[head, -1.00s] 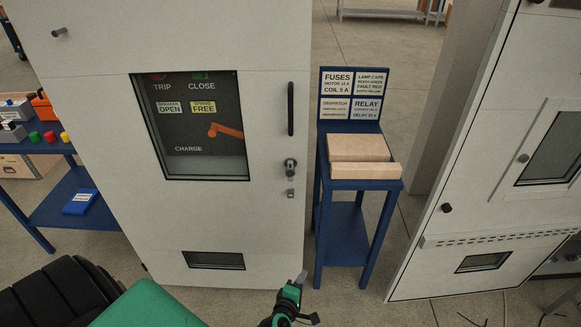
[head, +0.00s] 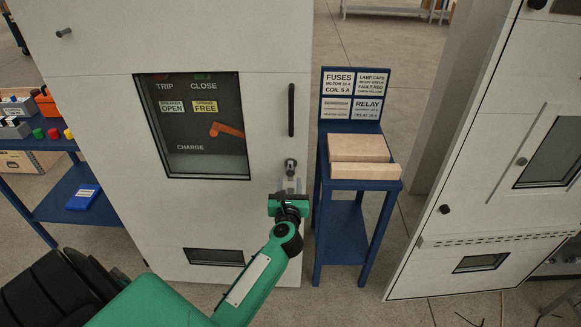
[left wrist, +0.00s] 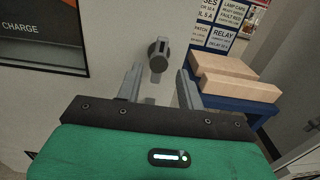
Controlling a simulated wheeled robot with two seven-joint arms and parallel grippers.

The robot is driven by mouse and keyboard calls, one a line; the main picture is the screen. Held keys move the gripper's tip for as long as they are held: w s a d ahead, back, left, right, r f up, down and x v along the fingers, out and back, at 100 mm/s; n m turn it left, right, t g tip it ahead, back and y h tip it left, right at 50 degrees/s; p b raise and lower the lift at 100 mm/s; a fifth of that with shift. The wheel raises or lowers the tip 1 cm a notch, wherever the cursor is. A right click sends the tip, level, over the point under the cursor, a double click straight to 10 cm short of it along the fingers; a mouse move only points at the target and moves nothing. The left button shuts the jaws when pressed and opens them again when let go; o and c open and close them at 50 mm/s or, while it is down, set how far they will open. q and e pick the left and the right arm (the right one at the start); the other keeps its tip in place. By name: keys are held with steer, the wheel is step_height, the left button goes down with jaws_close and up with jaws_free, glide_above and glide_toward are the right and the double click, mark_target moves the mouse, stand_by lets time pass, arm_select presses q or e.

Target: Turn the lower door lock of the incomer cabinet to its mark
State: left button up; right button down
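The cabinet (head: 265,225) with the TRIP and CLOSE window stands in front of me. On its right edge, below a long black handle (head: 291,110), is a round dark door lock (head: 290,166); it also shows in the left wrist view (left wrist: 158,56) with a light upright bar on its face. I cannot make out its mark. My left gripper (head: 290,186) is just below the lock. In the left wrist view its two fingers (left wrist: 160,85) are apart, with nothing held, and the lock is beyond and slightly above the gap. My right gripper is not in view.
A blue stand (head: 344,218) with label boards and pale boxes (head: 358,148) is close to the right of the lock. Another cabinet (head: 470,215) stands farther right. A blue table (head: 45,214) with coloured parts is at the left.

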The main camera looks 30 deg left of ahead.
mark_target(290, 170)
arm_select(q)
steer(key=x, duration=0.8)
steer(key=shift+p, duration=0.35)
jaws_close()
